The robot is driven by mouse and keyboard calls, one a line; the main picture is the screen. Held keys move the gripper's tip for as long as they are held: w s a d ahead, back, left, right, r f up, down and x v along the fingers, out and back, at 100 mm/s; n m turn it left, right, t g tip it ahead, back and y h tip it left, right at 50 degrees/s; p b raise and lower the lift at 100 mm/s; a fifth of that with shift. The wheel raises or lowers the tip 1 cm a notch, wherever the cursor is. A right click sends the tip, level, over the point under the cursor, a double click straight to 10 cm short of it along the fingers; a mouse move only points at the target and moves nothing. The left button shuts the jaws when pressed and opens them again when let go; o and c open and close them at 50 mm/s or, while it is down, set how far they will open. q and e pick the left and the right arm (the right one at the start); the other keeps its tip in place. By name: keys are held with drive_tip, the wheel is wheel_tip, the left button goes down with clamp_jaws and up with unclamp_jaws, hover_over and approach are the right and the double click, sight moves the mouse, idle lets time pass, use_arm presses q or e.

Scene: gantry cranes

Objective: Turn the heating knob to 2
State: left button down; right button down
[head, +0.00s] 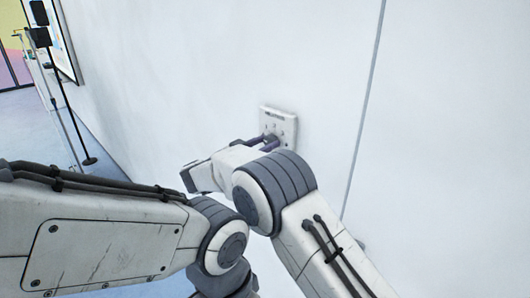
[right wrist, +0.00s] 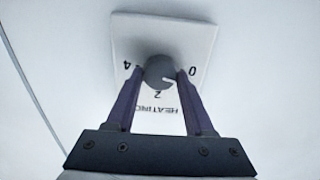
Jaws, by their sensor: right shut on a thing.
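The heating knob (right wrist: 158,70) is a round dark grey dial on a white wall plate (right wrist: 190,40) with HEATING lettering, shown turned around in the right wrist view. The 4 is at the left of the knob, the 0 at the right and the 2 below it. A short white mark on the knob points to the lower right, between 0 and 2. My right gripper (right wrist: 159,76) is shut on the knob, one purple finger on each side. In the head view the wall plate (head: 279,119) shows above my right gripper (head: 265,141), which hides the knob. My left gripper is out of view.
The white wall (head: 200,70) around the plate is bare, with a vertical seam (head: 368,90) to the right. A black stand (head: 62,95) and a framed board are far off at the upper left.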

drive_tip(key=shift+s+f+m+b, duration=0.1)
drive_tip(key=shift+f+m+b, duration=0.05)
drive_tip(key=shift+m+b, duration=3.75)
drive_tip(key=shift+s+f+m+b, duration=0.1)
drive_tip(key=shift+f+m+b, duration=0.05)
drive_tip(key=shift+m+b, duration=3.75)
drive_tip(key=shift+n+b, duration=0.3)
drive_tip(key=shift+c, duration=1.4)
unclamp_jaws()
drive_tip(key=shift+r, duration=0.1)
drive_tip(key=shift+d, duration=0.1)
